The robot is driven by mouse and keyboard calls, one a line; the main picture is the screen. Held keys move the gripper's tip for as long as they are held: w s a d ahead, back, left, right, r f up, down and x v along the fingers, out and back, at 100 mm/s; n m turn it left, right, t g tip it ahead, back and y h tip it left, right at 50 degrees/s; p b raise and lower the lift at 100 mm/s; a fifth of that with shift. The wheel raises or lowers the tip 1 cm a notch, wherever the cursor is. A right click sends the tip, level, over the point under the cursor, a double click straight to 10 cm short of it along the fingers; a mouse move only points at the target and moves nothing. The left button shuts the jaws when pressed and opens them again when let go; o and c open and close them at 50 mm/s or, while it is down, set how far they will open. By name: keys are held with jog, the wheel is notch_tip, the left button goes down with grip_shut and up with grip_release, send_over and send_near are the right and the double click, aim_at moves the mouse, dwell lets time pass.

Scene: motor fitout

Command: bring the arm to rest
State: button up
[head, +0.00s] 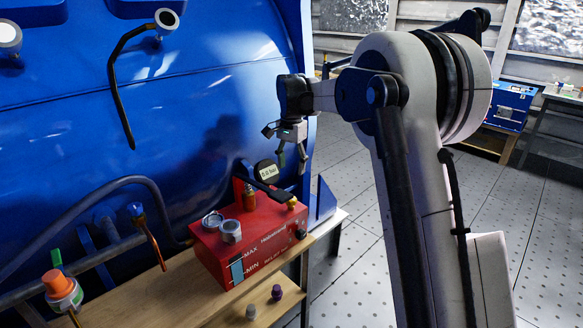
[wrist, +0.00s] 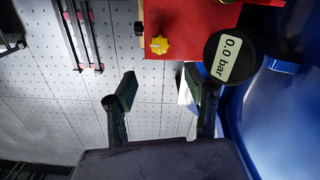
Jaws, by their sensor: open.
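My gripper (head: 292,160) hangs pointing down at the end of my arm, in front of the blue tank wall and just above the right end of the red box (head: 222,262). In the wrist view my gripper (wrist: 162,95) shows two dark fingers spread apart with nothing between them. A round black gauge (wrist: 233,57) reading 0.0 bar lies close beyond the right finger. The same gauge in the head view (head: 267,171) stands behind the red box, just left of the fingers.
The large blue tank (head: 200,100) fills the left. Open tiled floor (head: 345,260) lies to the right.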

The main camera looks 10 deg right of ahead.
jog(key=s+r+n+t, duration=0.2)
jog(key=s+r, duration=0.3)
jog(key=s, duration=0.6)
jog(key=s+r+n+t, duration=0.25)
jog(key=s+r, duration=0.25)
jog(key=s, duration=0.5)
jog(key=s+f+n+t, duration=0.1)
jog(key=s+f, duration=0.3)
jog(key=s, duration=0.6)
jog(key=s+f+n+t, duration=0.1)
jog(key=s+f+n, duration=0.2)
jog(key=s, duration=0.8)
jog(key=shift+s+a+f+n, duration=0.15)
jog(key=shift+a+f+n, duration=0.25)
jog(key=shift+n, duration=0.25)
jog(key=shift+t, duration=0.25)
